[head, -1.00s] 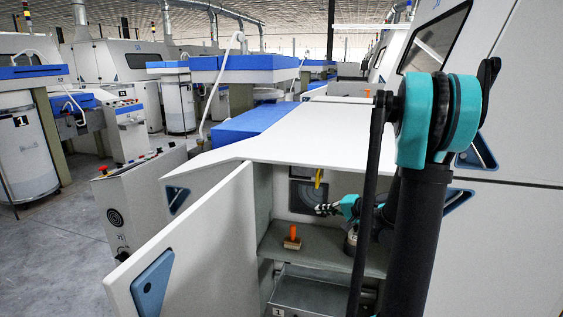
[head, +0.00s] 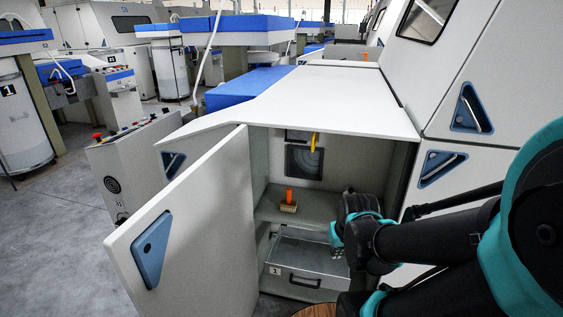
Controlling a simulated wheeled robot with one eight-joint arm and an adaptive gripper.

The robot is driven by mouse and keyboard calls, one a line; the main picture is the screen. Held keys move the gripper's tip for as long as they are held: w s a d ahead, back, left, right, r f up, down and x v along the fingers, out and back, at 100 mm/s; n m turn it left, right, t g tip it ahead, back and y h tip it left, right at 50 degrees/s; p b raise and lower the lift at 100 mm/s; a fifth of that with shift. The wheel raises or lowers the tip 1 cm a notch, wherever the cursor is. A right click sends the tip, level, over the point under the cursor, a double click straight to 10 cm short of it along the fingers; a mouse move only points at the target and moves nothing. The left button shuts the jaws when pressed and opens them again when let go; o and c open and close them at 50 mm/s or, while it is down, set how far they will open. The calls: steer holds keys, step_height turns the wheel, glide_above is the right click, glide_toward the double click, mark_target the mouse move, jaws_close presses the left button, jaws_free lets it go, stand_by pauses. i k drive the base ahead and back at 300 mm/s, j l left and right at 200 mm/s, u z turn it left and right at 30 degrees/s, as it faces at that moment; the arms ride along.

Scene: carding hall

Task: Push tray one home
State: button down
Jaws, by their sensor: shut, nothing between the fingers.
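Tray one (head: 287,270) is a grey metal drawer with a "1" label and a black handle on its front. It sits below the shelf in the open cabinet and stands partly out, so its empty-looking inside shows. My gripper (head: 337,252) is shut and empty. In the picture it overlaps the tray's right side, pointing down; I cannot tell whether it touches the tray.
The cabinet door (head: 195,225) stands open on the left. A yellow item (head: 313,139) hangs above. A round wooden top (head: 318,311) is at the bottom edge. Free floor (head: 55,220) lies left.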

mark_target(301, 257)
steer(key=k+l+z, duration=0.15)
steer(key=l, duration=0.35)
steer(key=k+l+z, duration=0.15)
steer(key=l, duration=0.4)
steer(key=l+z, duration=0.1)
steer(key=l, duration=0.4)
